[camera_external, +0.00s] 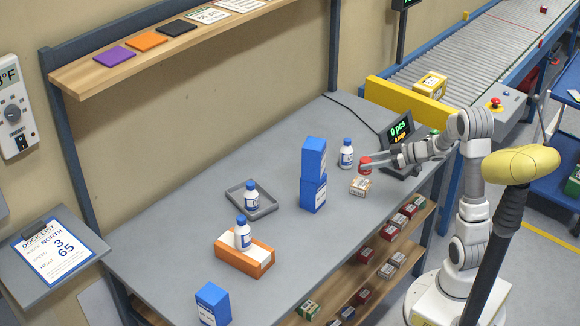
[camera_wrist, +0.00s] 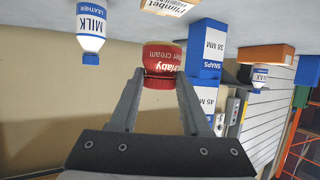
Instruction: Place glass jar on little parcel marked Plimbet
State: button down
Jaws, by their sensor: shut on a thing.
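A red jar (camera_external: 365,162) with a lid is held in my gripper (camera_external: 374,163), above the work table. In the wrist view, which is upside down, the jar (camera_wrist: 165,57) sits between the fingertips (camera_wrist: 162,82) with its label, ending in "cream", facing the camera. The small parcel marked Plimbet (camera_external: 360,187) lies on the table just below the jar. Its printed side (camera_wrist: 168,6) shows at the top edge of the wrist view, partly cut off. A gap shows between jar and parcel. The parcel's top is hard to make out.
Two stacked blue boxes (camera_external: 313,190) stand left of the parcel. A white milk bottle (camera_external: 346,154) stands close behind it. Further left are a grey tray (camera_external: 270,208) with a bottle, an orange box (camera_external: 236,262) with a bottle, and another blue box (camera_external: 212,304). A display (camera_external: 399,131) stands at the right.

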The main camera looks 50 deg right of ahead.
aim_at(367, 173)
jog(key=shift+w+a+f, duration=0.2)
jog(key=shift+w+a, duration=0.05)
jog(key=shift+f, duration=0.2)
jog(key=shift+f+b, duration=1.1)
jog(key=shift+f, duration=0.65)
jog(key=shift+f, duration=0.2)
jog(key=shift+c, duration=1.8)
grip_release()
